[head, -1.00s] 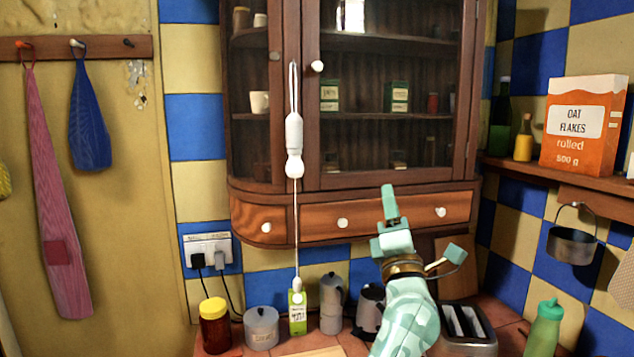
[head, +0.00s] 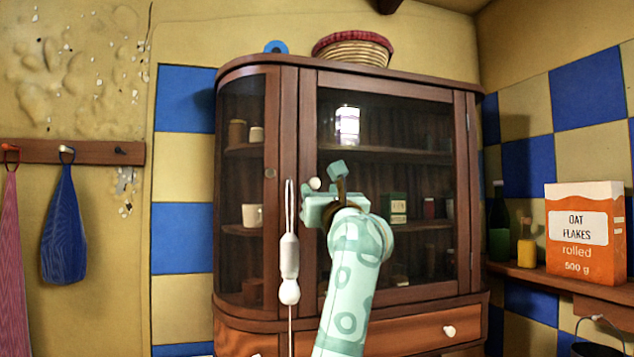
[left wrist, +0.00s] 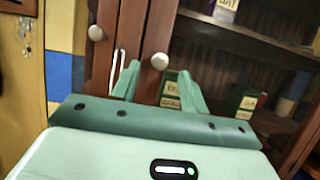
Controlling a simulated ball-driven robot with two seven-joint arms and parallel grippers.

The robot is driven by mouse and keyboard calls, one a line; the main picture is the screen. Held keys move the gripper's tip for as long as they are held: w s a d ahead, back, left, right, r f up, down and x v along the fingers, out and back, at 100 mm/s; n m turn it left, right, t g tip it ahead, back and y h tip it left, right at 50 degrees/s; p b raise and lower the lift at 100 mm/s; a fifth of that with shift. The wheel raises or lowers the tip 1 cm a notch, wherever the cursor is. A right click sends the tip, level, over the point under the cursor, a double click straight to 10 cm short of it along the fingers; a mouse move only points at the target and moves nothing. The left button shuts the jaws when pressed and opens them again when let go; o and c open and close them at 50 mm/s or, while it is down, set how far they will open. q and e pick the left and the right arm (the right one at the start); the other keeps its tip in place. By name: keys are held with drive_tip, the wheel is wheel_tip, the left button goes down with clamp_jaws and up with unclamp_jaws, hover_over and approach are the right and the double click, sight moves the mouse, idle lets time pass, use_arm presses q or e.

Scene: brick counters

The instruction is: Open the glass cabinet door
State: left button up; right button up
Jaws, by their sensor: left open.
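The glass cabinet door (head: 420,265) has a dark wooden frame, and it is shut. Its round white knob (head: 315,184) is on the left side of the frame. My left gripper (head: 328,186) is open in front of the cabinet, close to this knob. In the left wrist view the knob (left wrist: 160,61) shows just beyond the two spread fingers (left wrist: 157,88), roughly between them. I cannot tell if they touch it. A second knob (left wrist: 96,33) is further left, on the narrow curved glass side. My right gripper is not in view.
A white pull cord (head: 290,255) hangs in front of the cabinet, just left of my left gripper. A basket (head: 352,48) stands on top of the cabinet. An oat flakes box (head: 585,235) and bottles stand on the right shelf. Blue cloth (head: 64,225) hangs at left.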

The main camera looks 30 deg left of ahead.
sight(315, 184)
use_arm(q)
drive_tip(key=x, duration=0.3)
drive_tip(key=shift+w+a, duration=0.1)
drive_tip(key=shift+a, duration=0.05)
clamp_jaws()
